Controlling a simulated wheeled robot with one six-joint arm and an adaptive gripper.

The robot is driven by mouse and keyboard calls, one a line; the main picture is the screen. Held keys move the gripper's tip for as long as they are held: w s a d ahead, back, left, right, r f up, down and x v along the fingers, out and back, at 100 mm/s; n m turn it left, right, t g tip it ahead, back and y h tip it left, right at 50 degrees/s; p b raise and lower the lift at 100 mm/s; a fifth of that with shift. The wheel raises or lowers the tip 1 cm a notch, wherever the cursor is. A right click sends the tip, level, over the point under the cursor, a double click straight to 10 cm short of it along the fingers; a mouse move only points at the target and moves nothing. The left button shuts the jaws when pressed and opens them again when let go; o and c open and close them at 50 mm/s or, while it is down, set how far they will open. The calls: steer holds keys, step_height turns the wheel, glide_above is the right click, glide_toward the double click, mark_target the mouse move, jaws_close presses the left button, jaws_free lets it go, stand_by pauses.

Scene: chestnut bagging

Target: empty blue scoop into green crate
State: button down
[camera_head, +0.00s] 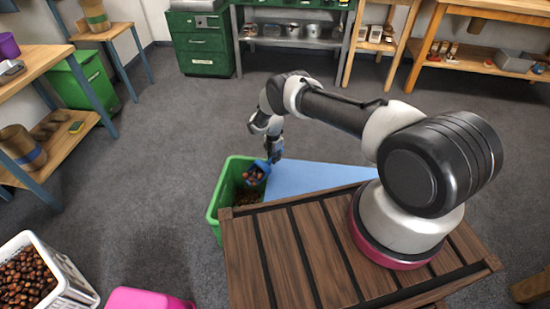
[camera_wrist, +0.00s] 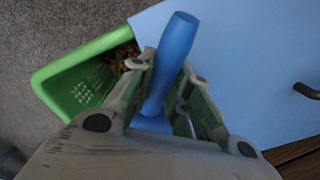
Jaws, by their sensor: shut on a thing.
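My gripper (camera_head: 272,157) is shut on the scoop's handle, which also shows between the fingers in the wrist view (camera_wrist: 175,50). The scoop looks tilted in the head view; how far I cannot tell. Brown chestnuts lie low inside the crate, which also shows at the left in the wrist view (camera_wrist: 58,72). The scoop's bowl is mostly hidden by my gripper in the wrist view.
A light blue surface (camera_head: 310,178) lies right beside the crate. A white basket of chestnuts (camera_head: 70,275) and a pink container (camera_head: 150,300) stand at the lower left. Shelves (camera_head: 45,65) line the left side. Grey floor behind the crate is clear.

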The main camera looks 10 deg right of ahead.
steer(key=shift+s+a+r+t+h, duration=0.2)
steer(key=shift+a+r+t+h, duration=0.1)
steer(key=shift+r+h, duration=0.35)
steer(key=shift+s+a+r, duration=0.15)
steer(key=shift+a+r, duration=0.2)
steer(key=shift+r, duration=0.05)
steer(key=shift+d+r+h, duration=0.1)
steer(key=shift+r+h, duration=0.15)
steer(key=shift+a+r+t, duration=0.2)
steer(key=shift+r+t, duration=0.1)
steer(key=s+a+r+t+h, duration=0.4)
steer(key=a+r+h, duration=0.3)
steer(key=shift+s+a+r, duration=0.2)
steer(key=shift+s+a, duration=0.1)
steer(key=shift+a, duration=0.1)
